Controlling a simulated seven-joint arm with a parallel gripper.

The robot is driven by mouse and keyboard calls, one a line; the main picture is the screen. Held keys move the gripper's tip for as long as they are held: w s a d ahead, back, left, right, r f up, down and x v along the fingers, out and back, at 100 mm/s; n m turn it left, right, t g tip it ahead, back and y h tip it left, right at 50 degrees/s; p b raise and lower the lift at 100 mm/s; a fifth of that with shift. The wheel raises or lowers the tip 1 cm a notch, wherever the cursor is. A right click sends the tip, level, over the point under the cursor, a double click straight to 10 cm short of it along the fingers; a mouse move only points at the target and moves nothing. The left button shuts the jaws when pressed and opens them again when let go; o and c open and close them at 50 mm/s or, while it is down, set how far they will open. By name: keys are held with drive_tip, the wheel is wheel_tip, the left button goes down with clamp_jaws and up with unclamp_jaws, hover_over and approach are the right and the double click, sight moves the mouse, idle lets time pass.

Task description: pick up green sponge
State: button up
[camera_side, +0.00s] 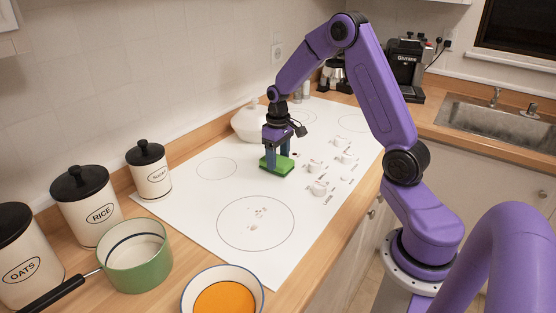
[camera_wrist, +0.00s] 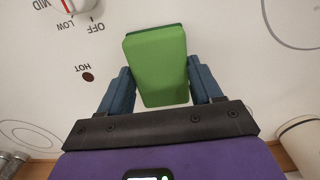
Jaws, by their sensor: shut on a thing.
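The green sponge (camera_side: 277,165) is a small block at the white cooktop (camera_side: 180,205), near its back middle in the side view. In the wrist view the sponge (camera_wrist: 157,65) fills the space between the two blue fingers. My gripper (camera_side: 277,158) is above it, pointing down, with a finger on each side. In the wrist view my gripper (camera_wrist: 158,92) is shut on the sponge. I cannot tell whether the sponge touches the cooktop or is slightly above it.
A white lidded pot (camera_side: 250,122) stands close behind my gripper. Control knobs (camera_side: 318,187) lie to the right of the sponge. A green saucepan (camera_side: 137,270), an orange-filled bowl (camera_side: 224,297) and canisters (camera_side: 88,205) are at the left front. The cooktop's front is clear apart from crumbs.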

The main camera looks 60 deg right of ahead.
wheel_tip(320, 180, up, 2)
drive_tip(key=shift+r, duration=0.25)
drive_tip(key=s+r, duration=0.2)
drive_tip(key=s+a+r, duration=0.1)
drive_tip(key=s+r, duration=0.1)
drive_tip(key=r, duration=0.1)
drive_tip(key=shift+s+a+r, duration=0.1)
drive_tip(key=shift+a, duration=0.1)
drive_tip(key=s+a+r, duration=0.3)
drive_tip(key=s+r, duration=0.1)
drive_tip(key=s, duration=0.5)
drive_tip(key=shift+r, duration=0.25)
drive_tip(key=shift+a, duration=0.1)
